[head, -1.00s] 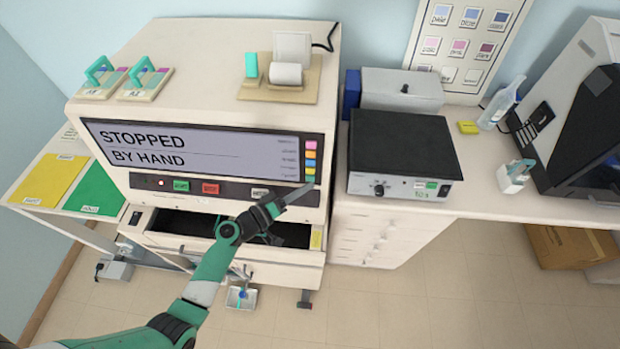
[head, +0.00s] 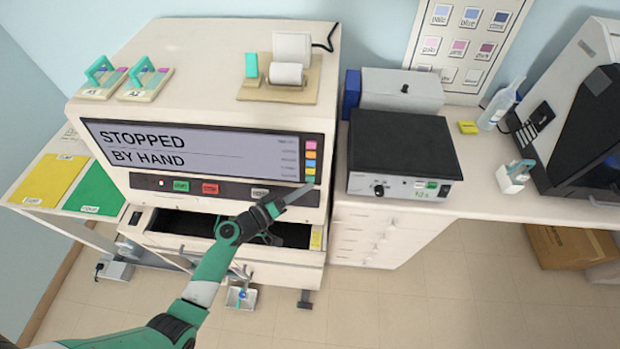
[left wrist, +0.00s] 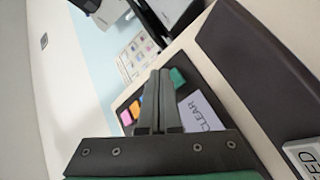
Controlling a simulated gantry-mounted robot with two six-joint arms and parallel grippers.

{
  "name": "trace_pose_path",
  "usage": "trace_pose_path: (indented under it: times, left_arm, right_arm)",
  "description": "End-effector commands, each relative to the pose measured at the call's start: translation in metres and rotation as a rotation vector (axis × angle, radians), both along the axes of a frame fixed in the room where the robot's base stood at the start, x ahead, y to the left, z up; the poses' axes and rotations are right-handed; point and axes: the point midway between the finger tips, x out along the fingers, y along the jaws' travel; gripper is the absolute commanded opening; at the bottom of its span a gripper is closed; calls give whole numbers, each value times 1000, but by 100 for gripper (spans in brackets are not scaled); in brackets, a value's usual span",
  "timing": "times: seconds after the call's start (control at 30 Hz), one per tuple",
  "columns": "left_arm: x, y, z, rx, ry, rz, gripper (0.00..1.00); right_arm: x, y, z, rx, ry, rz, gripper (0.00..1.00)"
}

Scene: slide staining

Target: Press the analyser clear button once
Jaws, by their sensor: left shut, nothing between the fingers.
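The analyser (head: 150,200) is a large cream cabinet whose screen (head: 200,150) reads "STOPPED BY HAND". A column of coloured keys runs down the screen's right edge. The lowest is a teal key (head: 309,180), which also shows in the left wrist view (left wrist: 178,77) beside a label (left wrist: 203,113) reading "CLEAR". My left gripper (head: 311,186) is shut and empty, its tips at the lower right of the screen by the teal key. In the left wrist view its fingertips (left wrist: 161,73) appear just beside that key; I cannot tell whether they touch it. My right gripper is not in view.
Below the screen are a green button (head: 181,186), a red button (head: 210,188) and a pale button (head: 260,193). An open drawer (head: 165,240) juts out beneath. A black-topped box (head: 402,145) stands close on the right.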

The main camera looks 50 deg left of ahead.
Motion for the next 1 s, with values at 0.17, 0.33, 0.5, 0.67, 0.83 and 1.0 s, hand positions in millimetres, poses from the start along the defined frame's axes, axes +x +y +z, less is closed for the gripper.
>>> trace_pose_path:
  times: [0.17, 0.33, 0.5, 0.67, 0.83, 1.0]
  left_arm:
    - [0, 0, 0, 0, 0, 0, 0]
    - [0, 0, 0, 0, 0, 0, 0]
    - [3, 2, -2, 0, -1, 0, 0]
    - [6, 5, -3, 0, 0, 0, 0]
    - [6, 5, -2, 0, 0, 0, 0]
    - [7, 6, -2, 0, 0, 0, 0]
  right_arm:
    - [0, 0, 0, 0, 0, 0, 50]
    - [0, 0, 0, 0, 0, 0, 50]
    - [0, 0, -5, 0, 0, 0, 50]
    - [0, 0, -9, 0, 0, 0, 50]
    - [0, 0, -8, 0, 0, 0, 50]
    - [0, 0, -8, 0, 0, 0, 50]
